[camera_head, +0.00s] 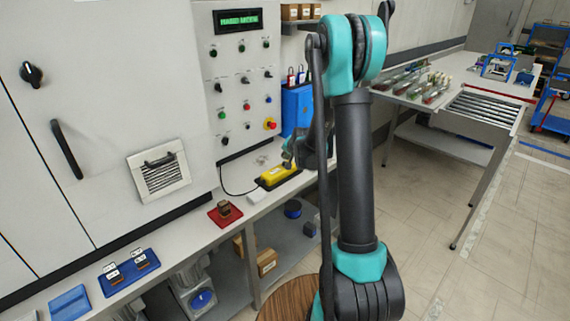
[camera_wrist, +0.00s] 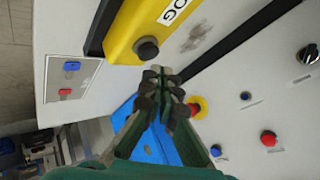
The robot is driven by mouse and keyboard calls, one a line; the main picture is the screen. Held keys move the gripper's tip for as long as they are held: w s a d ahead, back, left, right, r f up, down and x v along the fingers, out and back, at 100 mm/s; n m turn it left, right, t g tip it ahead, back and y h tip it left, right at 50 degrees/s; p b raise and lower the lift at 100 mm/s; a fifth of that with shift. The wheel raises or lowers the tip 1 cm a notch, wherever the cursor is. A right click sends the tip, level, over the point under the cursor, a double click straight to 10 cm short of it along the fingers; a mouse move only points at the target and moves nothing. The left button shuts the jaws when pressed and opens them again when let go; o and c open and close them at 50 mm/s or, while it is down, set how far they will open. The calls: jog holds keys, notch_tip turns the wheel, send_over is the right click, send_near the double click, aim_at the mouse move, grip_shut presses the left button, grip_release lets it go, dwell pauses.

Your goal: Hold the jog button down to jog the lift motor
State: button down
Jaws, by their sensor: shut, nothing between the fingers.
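The yellow jog box (camera_head: 278,175) lies on the bench below the control panel. In the wrist view the yellow jog box (camera_wrist: 133,22) has a white label ending in "OG" and a round black jog button (camera_wrist: 148,50) at its near end. My gripper (camera_wrist: 160,73) is shut and empty, with its fingertips just beside the button in the picture. I cannot tell whether they touch it. In the head view my gripper (camera_head: 289,155) is by the box's far end, partly hidden by my arm, and the button is not clearly visible.
The control panel (camera_head: 233,75) with a green display, knobs and a red emergency stop (camera_head: 270,125) rises behind the bench. A blue box (camera_head: 296,108) stands near my gripper. A red tray (camera_head: 225,214) and a blue tray (camera_head: 128,271) lie along the bench.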

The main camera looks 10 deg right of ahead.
jog(key=shift+r, duration=0.1)
jog(key=shift+r, duration=2.4)
jog(key=shift+s, duration=0.15)
jog(key=s+d+f+n+g, duration=0.1)
jog(key=s+n, duration=0.1)
jog(key=s, duration=1.1)
jog(key=s+d+f+n+g+h, duration=0.1)
jog(key=s+n+g, duration=0.1)
jog(key=s, duration=1.2)
jog(key=s+d+f+n+g+h, duration=0.1)
jog(key=s+d+f+n, duration=0.1)
jog(key=s, duration=1.1)
jog(key=shift+s+n+g, duration=0.25)
jog(key=shift+n+g, duration=0.05)
jog(key=shift+g, duration=0.1)
jog(key=shift+f, duration=0.1)
